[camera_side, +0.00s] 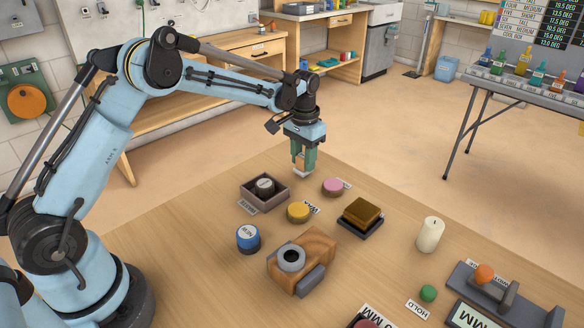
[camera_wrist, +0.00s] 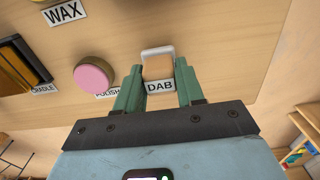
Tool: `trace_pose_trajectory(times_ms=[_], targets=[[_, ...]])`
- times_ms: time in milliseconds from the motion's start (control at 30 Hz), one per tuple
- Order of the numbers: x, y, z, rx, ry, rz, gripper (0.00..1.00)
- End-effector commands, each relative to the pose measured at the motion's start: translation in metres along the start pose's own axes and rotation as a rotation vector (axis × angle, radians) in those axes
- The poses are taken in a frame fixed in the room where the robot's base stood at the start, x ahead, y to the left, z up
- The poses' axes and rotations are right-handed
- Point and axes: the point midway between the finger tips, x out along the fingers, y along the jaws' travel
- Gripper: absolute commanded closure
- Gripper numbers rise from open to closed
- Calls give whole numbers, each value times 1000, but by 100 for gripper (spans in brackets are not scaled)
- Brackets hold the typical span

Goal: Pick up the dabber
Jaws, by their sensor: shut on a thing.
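The dabber is a small tan block with a whitish end. In the wrist view the dabber (camera_wrist: 157,67) sits between the two green fingers of my gripper (camera_wrist: 159,64), beside a "DAB" label (camera_wrist: 160,86). In the side view my gripper (camera_side: 302,164) points straight down at the far edge of the table, with the pale end of the dabber (camera_side: 300,175) showing at its fingertips. My gripper is shut on the dabber. Most of the dabber is hidden by the fingers in the side view. I cannot tell whether it touches the table.
A pink round pad (camera_side: 333,186) lies just right of my gripper. A white candle (camera_side: 429,235) stands farther right.

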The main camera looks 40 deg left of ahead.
Motion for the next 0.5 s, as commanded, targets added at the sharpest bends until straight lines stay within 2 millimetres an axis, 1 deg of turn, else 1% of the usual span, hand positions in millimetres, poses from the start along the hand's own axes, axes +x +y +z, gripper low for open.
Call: trace_pose_trajectory(times_ms=[167,200,300,500], targets=[[-26,0,0,0,0,0,91],[-35,0,0,0,0,0,91],[-47,24,12,6,0,0,91],[-74,63,31,5,0,0,91]])
